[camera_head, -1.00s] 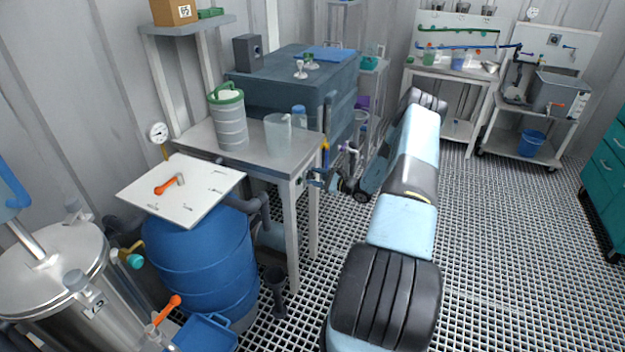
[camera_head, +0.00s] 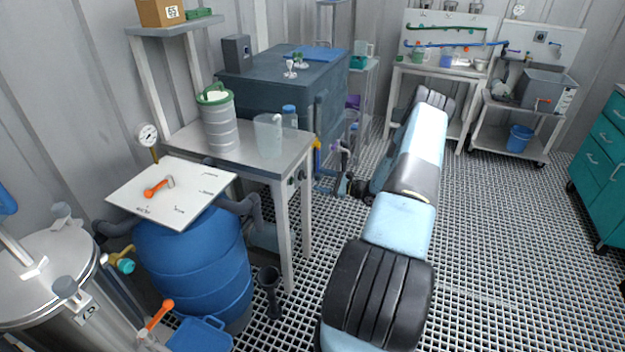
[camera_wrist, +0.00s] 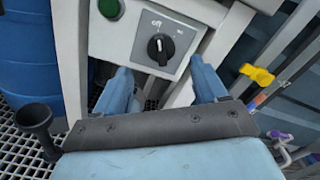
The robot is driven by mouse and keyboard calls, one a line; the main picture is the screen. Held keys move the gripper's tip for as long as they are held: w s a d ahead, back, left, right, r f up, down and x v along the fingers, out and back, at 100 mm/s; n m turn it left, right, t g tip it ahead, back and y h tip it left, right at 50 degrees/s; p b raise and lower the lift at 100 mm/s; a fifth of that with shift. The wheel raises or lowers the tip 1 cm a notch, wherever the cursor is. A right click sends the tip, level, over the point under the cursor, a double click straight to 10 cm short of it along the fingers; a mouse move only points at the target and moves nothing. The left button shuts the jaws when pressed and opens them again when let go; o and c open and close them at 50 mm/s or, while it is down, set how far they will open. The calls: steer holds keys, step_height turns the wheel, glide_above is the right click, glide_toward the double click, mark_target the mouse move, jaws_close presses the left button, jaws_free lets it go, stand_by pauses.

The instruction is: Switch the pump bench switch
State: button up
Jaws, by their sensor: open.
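The pump bench switch is a black rotary knob (camera_wrist: 160,49) on a grey plate (camera_wrist: 192,43) marked "off" and "on". Its white mark points up, near the "off" label. In the wrist view my gripper (camera_wrist: 160,66) is open, its two blue fingers apart below the knob, one to each side. Nothing is between the fingers, and I cannot tell how far they are from the plate. In the head view the bench (camera_head: 255,155) stands left of my arm, with small dark controls on its right end. My gripper is largely hidden there.
A green button (camera_wrist: 110,9) is left of the plate. A yellow valve handle (camera_wrist: 257,75) and pipes are on the right. A dark funnel (camera_wrist: 34,118) stands at lower left. A blue drum (camera_head: 195,265) stands before the bench. The grating floor (camera_head: 490,220) right of my arm is clear.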

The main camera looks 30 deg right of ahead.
steer(key=v, duration=0.6)
steer(key=shift+s+d, duration=0.25)
steer(key=shift+s, duration=0.1)
steer(key=a+r+n+g, duration=0.5)
steer(key=a+r, duration=0.4)
steer(key=r, duration=0.4)
steer(key=a+r+n+g, duration=0.6)
steer(key=a+r, duration=0.3)
steer(key=r, duration=0.4)
steer(key=s+a+r+n+g+h, duration=0.2)
steer(key=s+a+r+n+h, duration=0.25)
steer(key=s+a+r, duration=0.7)
steer(key=s+a+r+n+t+h, duration=0.2)
steer(key=s+r, duration=0.4)
steer(key=s, duration=0.5)
steer(key=s+a+r+n+t+h, duration=0.2)
steer(key=s+r+n+h, duration=0.2)
steer(key=s+r, duration=0.3)
steer(key=s, duration=0.4)
steer(key=shift+s+a+r+n, duration=0.2)
steer(key=shift+s+n, duration=0.15)
